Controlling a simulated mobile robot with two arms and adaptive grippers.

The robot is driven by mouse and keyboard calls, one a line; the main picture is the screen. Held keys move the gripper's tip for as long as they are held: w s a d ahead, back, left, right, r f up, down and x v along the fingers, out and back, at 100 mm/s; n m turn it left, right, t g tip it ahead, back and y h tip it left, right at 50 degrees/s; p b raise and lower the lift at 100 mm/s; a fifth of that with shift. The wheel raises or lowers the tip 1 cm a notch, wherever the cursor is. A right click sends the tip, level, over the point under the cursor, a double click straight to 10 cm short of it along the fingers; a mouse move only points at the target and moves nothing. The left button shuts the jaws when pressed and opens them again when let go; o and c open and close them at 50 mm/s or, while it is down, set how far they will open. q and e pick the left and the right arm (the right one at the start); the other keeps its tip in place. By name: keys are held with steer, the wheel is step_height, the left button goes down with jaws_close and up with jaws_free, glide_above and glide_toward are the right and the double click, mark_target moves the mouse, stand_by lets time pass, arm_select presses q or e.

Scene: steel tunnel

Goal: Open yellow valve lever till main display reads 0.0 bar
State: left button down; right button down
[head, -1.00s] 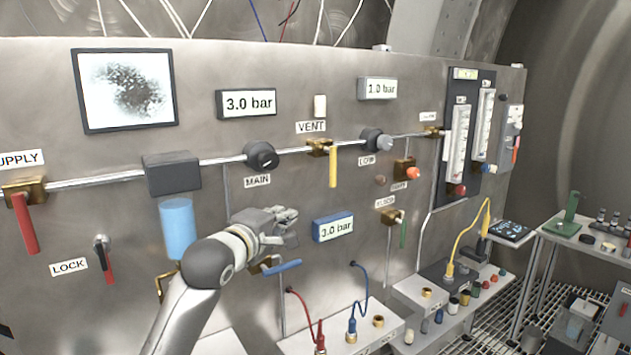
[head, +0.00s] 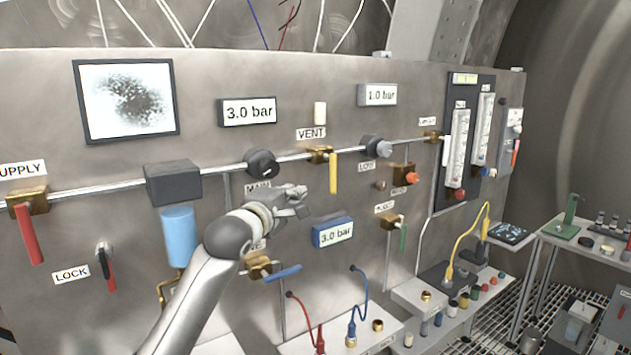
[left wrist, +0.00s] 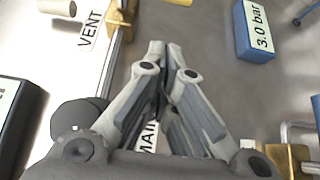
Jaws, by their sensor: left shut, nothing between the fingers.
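The yellow valve lever (head: 333,173) hangs straight down from its brass valve (head: 320,154) beside the VENT label. The main display (head: 248,111) above the MAIN knob (head: 262,163) reads 3.0 bar. My left gripper (head: 303,197) is shut and empty, below and left of the yellow lever and apart from it. In the left wrist view the closed fingers (left wrist: 165,60) point up the picture, with the VENT label (left wrist: 89,29) and part of the brass valve (left wrist: 122,18) at upper left. The MAIN label is partly hidden behind the gripper. My right gripper is not in view.
A blue-framed display (head: 333,232) reading 3.0 bar is right of and below the gripper. A blue lever (head: 283,273) sticks out below. A red lever (head: 30,235) is at far left. A shelf (head: 345,342) with hoses lies beneath.

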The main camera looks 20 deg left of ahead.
arm_select(q)
steer(key=w+d+p, duration=0.2)
steer(key=w+d, duration=0.1)
steer(key=w, duration=0.3)
steer(key=shift+w+d+p, duration=0.2)
steer(key=shift+w+p, duration=0.05)
steer(key=shift+p, duration=0.15)
